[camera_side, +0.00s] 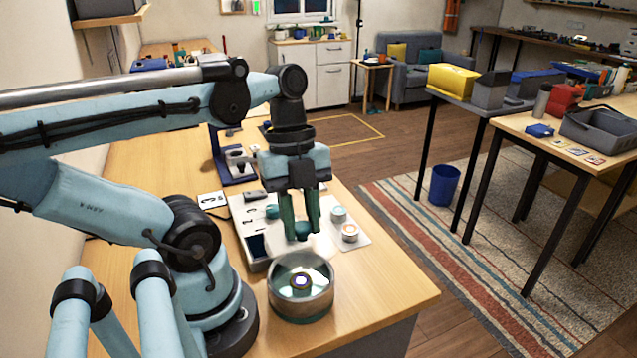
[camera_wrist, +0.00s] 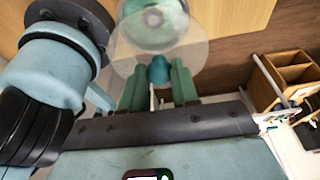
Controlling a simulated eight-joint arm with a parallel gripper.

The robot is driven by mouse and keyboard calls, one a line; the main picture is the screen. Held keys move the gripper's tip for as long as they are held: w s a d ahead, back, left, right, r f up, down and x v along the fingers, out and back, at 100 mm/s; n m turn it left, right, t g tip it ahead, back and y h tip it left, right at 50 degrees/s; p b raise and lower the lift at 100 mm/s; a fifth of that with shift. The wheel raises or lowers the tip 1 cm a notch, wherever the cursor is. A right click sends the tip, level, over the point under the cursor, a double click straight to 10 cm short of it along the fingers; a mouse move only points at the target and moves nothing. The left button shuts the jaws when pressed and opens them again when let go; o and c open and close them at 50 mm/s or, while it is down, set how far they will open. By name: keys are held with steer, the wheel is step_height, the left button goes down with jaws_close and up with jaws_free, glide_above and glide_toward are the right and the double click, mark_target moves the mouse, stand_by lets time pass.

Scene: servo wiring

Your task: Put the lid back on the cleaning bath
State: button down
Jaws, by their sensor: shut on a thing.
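In the wrist view the knob (camera_wrist: 158,70) sits between my fingertips (camera_wrist: 158,76). The lid's clear disc (camera_wrist: 195,55) spreads around it, and the bath (camera_wrist: 152,22) shows partly through it. The lid is apart from the bath.
A pale work mat (camera_side: 325,246) with small pots (camera_side: 350,232) lies behind the bath. A dark blue stand (camera_side: 222,160) is farther back on the bench. The bench (camera_side: 385,292) is clear right of the bath. A wooden compartment box (camera_wrist: 285,78) shows in the wrist view.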

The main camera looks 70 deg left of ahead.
steer(key=shift+s+m, duration=0.25)
steer(key=shift+m, duration=0.05)
steer(key=shift+a+f, duration=0.1)
steer(key=shift+f, duration=3)
steer(key=shift+f, duration=0.2)
steer(key=c, duration=0.8)
jaws_free()
steer(key=shift+o, duration=0.4)
steer(key=o, duration=0.4)
steer(key=shift+o, duration=0.2)
